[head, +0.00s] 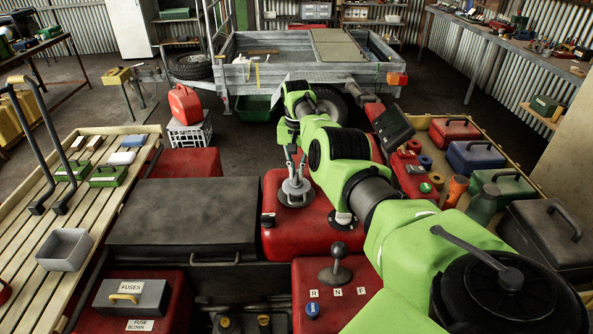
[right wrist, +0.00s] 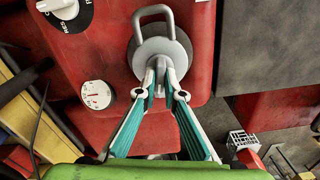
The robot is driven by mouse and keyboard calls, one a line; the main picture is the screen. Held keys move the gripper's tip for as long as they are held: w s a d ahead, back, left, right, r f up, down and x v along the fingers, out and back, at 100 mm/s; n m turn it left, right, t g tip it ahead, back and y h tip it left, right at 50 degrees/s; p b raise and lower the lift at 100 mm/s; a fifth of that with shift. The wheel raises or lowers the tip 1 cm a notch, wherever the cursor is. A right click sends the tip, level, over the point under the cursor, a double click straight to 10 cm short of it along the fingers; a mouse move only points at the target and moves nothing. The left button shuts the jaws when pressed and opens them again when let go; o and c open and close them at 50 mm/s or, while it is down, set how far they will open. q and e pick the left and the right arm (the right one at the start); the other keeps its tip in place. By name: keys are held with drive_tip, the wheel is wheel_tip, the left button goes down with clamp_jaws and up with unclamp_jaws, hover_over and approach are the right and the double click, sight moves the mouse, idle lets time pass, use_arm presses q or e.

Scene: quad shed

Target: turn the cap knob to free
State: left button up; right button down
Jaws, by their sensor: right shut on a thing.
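The cap knob is a grey round cap (head: 296,191) with an upright loop handle. It sits on the red tank (head: 322,212) in the middle of the head view. In the right wrist view the cap (right wrist: 148,62) is at the upper middle, and its loop runs upward in the picture. In the head view my right gripper (head: 295,176) comes down onto the cap from above. The fingertips partly hide the handle. My left gripper is not in view.
A white gauge (right wrist: 97,94) and a white knob (right wrist: 66,6) sit on red surfaces beside the cap. A black gear lever (head: 336,263) stands nearer, by R, N, F labels. A dark lid (head: 185,215) lies left. Tool boxes (head: 470,155) and bottles crowd the right.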

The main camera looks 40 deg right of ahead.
sight(296, 173)
drive_tip(key=shift+r+n, duration=0.1)
drive_tip(key=shift+n, duration=1.1)
drive_tip(key=shift+w, duration=0.1)
drive_tip(key=c, duration=2.1)
unclamp_jaws()
drive_tip(key=shift+c, duration=0.2)
drive_tip(key=shift+r, duration=0.1)
wheel_tip(296, 173, up, 12)
drive_tip(key=shift+f, duration=0.2)
